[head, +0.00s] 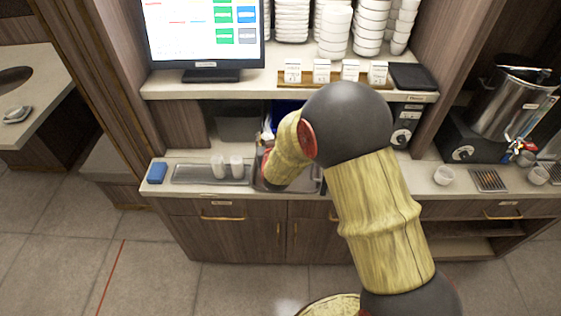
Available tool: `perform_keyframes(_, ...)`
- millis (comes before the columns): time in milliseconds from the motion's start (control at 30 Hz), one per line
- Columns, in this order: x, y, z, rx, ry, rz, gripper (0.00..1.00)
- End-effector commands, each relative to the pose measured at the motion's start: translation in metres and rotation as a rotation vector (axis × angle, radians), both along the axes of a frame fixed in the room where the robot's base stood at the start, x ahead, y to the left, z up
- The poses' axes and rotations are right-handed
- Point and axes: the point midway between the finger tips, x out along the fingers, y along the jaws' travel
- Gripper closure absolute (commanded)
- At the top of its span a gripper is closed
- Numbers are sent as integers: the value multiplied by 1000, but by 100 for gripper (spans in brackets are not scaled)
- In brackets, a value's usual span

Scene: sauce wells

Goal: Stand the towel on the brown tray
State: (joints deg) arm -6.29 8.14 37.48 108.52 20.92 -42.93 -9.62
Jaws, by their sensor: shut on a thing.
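Two white upright cylinders, a left one (218,166) and a right one (236,167), stand side by side toward the right of a shallow grey-brown tray (190,174) on the lower counter. They look like rolled towels, but are too small to be sure. The tray's left part is bare. A narrow brown wooden tray (375,86) on the upper shelf holds several white cards; I cannot tell which tray is meant. My arm reaches over the counter, right of the grey-brown tray. My gripper and anything in it are hidden behind my arm.
A blue block (157,172) lies at the counter's left end. A sink-like recess (305,181) is partly behind my arm. A monitor (205,35) and stacks of white bowls (334,30) stand above. A small cup (443,175) is at right.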

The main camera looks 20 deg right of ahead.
Motion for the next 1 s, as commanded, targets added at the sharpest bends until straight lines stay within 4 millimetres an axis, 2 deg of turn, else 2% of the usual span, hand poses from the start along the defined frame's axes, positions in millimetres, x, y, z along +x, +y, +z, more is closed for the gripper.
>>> perform_keyframes(33,-1,0,-11,-1,5,0,90)
perform_keyframes(200,-1,0,-43,-1,5,1,90)
perform_keyframes(467,-1,0,-63,0,2,0,90)
perform_keyframes(700,-1,0,-93,-1,3,2,90)
perform_keyframes(1000,-1,0,-95,1,1,1,90)
